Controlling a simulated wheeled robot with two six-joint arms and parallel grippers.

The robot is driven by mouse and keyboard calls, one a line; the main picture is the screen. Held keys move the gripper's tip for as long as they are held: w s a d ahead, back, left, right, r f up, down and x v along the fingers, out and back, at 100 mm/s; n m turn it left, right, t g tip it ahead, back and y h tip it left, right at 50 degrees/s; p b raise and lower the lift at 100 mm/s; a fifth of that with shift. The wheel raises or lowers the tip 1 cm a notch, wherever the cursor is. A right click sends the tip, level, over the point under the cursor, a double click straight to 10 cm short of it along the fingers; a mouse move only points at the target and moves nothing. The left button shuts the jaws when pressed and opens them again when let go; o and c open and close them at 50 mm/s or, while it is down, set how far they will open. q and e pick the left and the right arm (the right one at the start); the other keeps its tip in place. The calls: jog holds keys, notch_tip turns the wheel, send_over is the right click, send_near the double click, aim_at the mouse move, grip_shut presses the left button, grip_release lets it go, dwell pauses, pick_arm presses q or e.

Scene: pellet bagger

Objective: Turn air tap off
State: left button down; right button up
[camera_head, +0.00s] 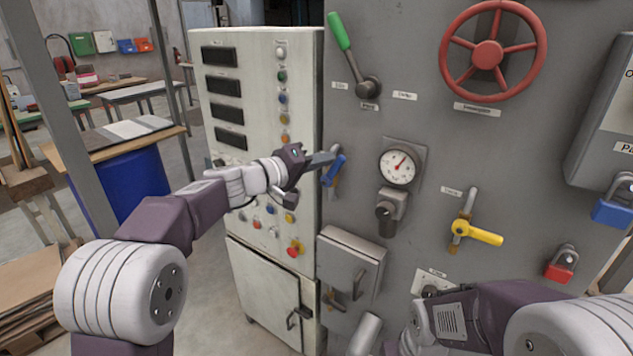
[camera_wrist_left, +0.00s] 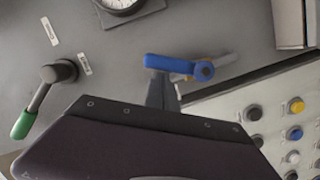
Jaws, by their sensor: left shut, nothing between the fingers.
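A tap with a blue lever handle (camera_head: 335,170) sits on a short pipe on the grey machine panel, near the panel's left edge. In the left wrist view the blue handle (camera_wrist_left: 172,64) lies just beyond my fingertips, at a small angle to its pipe. My left gripper (camera_head: 322,160) is shut and empty, its tips at the blue handle; I cannot tell whether they touch it. The left wrist view also shows the shut fingers (camera_wrist_left: 162,92). A second tap with a yellow handle (camera_head: 478,234) stands to the right. The tap labels are too small to read.
A green-handled lever (camera_head: 340,32), a red handwheel (camera_head: 487,54) and a gauge (camera_head: 397,167) are on the panel. A grey box (camera_head: 350,270) juts out below the blue tap. A button cabinet (camera_head: 262,130) stands left. My right arm crosses the lower right.

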aim_at(340, 169)
pick_arm(q)
jog(key=d+m+b, duration=0.1)
jog(key=b, duration=0.1)
jog(key=s+d+f+m+y+b, duration=0.1)
jog(key=m+b, duration=0.1)
jog(key=s+m+b, duration=0.1)
jog(key=b, duration=0.1)
jog(key=shift+d+f+m+y+b, duration=0.3)
jog(key=shift+d+y+b, duration=0.05)
jog(key=shift+d+y, duration=0.05)
jog(key=shift+s+d+f+m+t+y+b, duration=0.3)
jog(key=shift+d+f+m+b, duration=0.25)
jog(key=shift+m+b, duration=0.55)
jog(key=shift+s+d+f+m+t+y+b, duration=0.2)
jog(key=shift+s+d+f+m+y+b, duration=0.2)
jog(key=shift+f+m+b, duration=0.65)
jog(key=shift+r+n+b, duration=0.25)
jog(key=shift+r+b, duration=0.05)
jog(key=shift+r, duration=0.1)
